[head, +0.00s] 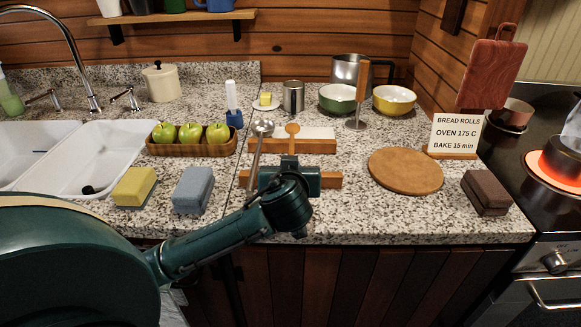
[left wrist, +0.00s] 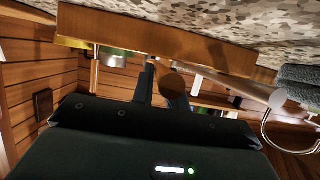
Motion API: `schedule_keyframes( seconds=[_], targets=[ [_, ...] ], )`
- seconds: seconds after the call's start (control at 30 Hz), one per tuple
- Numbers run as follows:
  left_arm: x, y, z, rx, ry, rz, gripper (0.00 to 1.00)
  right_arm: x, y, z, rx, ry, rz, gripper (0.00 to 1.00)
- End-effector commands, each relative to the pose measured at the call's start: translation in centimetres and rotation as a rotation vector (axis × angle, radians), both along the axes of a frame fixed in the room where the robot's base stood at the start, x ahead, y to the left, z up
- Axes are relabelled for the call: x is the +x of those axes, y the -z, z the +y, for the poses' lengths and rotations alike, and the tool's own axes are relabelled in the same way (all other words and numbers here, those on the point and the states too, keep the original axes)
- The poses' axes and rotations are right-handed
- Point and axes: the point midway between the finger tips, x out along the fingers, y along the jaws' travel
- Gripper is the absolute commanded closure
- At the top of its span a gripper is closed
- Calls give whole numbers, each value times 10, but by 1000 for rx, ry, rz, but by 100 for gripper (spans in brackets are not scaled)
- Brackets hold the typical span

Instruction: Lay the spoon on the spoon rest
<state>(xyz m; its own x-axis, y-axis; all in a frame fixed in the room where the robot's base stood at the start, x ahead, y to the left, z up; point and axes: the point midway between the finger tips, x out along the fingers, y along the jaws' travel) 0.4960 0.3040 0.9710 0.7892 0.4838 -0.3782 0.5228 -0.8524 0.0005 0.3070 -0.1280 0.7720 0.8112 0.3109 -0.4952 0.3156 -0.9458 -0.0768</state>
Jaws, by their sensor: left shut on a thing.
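A wooden spoon (head: 292,129) with a round bowl points away from me, its bowl near the rear wooden rail. My left gripper (head: 289,164) is shut on its handle, which the gripper mostly hides. A round brown end (left wrist: 172,83) shows between the fingers in the left wrist view. Two wooden rails, rear (head: 318,147) and front (head: 331,180), look like the spoon rest. A metal ladle (head: 256,150) lies across them, left of the gripper. I cannot tell whether the wooden spoon touches the rails. My right gripper is out of view.
A yellow sponge (head: 134,187), a blue-grey sponge (head: 193,190) and a basket of green apples (head: 160,149) are to the left. A round board (head: 405,171) and a dark brown block (head: 486,193) are to the right. Bowls and a wooden-handled upright tool (head: 360,90) stand behind.

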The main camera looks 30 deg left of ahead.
Motion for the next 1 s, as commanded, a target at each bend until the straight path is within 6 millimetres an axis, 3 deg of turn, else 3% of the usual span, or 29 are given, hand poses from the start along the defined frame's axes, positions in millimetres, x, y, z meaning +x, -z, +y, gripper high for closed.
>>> schedule_keyframes(
  seconds=[0.7, 0.73, 1.0],
  targets=[
    [0, 7, 0, -1, 0, 1, 100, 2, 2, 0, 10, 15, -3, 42],
    [0, 6, 0, 0, 0, 0, 83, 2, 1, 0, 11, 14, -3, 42],
    [0, 6, 0, 0, 0, 0, 61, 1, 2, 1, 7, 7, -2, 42]
  ],
)
